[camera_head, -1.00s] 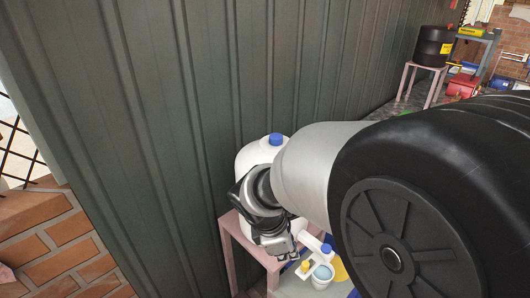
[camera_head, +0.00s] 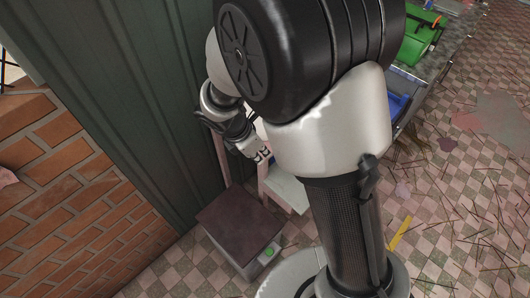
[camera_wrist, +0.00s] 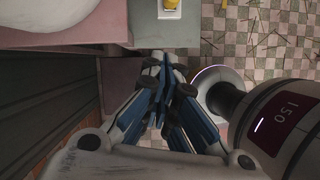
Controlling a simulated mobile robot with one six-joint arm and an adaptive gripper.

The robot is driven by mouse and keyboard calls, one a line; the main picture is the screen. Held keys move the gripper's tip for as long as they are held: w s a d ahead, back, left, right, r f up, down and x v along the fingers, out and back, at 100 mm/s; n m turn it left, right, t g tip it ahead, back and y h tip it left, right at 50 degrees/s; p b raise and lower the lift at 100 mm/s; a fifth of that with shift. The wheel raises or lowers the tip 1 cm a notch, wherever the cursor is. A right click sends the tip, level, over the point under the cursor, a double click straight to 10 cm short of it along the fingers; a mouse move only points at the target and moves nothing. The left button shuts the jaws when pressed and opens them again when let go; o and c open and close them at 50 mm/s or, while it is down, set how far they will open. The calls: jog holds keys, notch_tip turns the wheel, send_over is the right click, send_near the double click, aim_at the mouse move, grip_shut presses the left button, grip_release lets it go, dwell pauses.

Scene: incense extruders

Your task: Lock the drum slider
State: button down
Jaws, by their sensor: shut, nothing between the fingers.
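My gripper (camera_wrist: 167,98) is in the middle of the wrist view, its blue and dark fingers shut and empty. In the head view my gripper (camera_head: 261,156) is in front of the dark metal wall, partly crossed by my arm. A white rounded container (camera_wrist: 45,12) shows in part at the top left of the wrist view. A small yellow part (camera_wrist: 171,4) on a white piece is cut off at the top edge, beyond my fingers and apart from them. I cannot make out a drum slider or its lock state.
A low box (camera_head: 240,222) with a brown top and green button stands on the tiled floor below my gripper. The dark ribbed wall (camera_head: 120,90) and brick wall (camera_head: 75,195) close the left. A green bin (camera_head: 420,38) is top right. Tiled floor at right carries scattered sticks.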

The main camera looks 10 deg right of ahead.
jog(key=w+d+f+b, duration=0.2)
jog(key=d+f+b, duration=0.1)
jog(key=d+f, duration=0.3)
jog(key=shift+w+d+f+b, duration=0.15)
jog(key=shift+w+f+b, duration=0.25)
jog(key=shift+f, duration=0.2)
jog(key=w+d+p, duration=0.1)
jog(key=w+d, duration=0.1)
jog(key=d, duration=0.1)
jog(key=shift+p, duration=0.35)
jog(key=shift+a, duration=0.1)
